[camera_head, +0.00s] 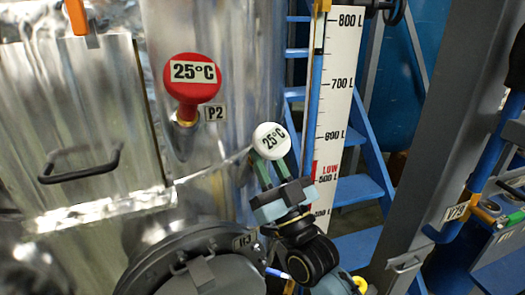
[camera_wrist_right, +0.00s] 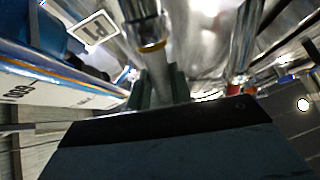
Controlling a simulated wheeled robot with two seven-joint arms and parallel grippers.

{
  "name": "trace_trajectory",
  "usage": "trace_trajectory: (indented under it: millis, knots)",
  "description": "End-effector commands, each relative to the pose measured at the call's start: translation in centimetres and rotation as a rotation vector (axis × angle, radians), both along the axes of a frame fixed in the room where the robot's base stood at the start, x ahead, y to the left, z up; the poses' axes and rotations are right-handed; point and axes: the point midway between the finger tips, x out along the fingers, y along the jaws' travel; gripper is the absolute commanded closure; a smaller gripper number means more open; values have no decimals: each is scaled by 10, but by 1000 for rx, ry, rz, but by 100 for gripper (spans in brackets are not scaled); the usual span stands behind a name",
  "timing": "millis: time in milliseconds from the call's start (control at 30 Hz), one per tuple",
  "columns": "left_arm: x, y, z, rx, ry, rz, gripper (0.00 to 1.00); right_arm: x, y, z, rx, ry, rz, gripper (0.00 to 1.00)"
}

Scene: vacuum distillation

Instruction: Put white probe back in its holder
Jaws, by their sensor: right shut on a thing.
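The white probe (camera_head: 271,141) has a round white head marked 25°C and shows in front of the metal tank in the head view. My right gripper (camera_head: 270,172) is shut on it, just below the head. In the right wrist view its pale stem (camera_wrist_right: 158,72) shows between the green fingers of my right gripper (camera_wrist_right: 158,88). A metal fitting with a brass ring (camera_wrist_right: 149,44) lies in line with the stem there. I cannot tell whether the stem sits in a holder. The holder is hidden in the head view. My left gripper is out of view.
A red probe (camera_head: 192,82) marked 25°C sits on the tank beside a P2 label (camera_head: 215,113). A white level scale (camera_head: 335,85) stands just right of my right gripper. A round dark hatch (camera_head: 200,262) is below left. A grey post (camera_head: 440,150) is at the right.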

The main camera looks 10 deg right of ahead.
Motion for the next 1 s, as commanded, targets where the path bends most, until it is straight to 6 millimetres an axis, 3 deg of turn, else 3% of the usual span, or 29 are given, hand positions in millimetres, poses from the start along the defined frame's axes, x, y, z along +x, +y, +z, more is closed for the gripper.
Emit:
trace_trajectory:
  millis: [1000]
  knots:
    - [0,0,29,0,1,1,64,-19,-6,25,0,-1,-1,100]
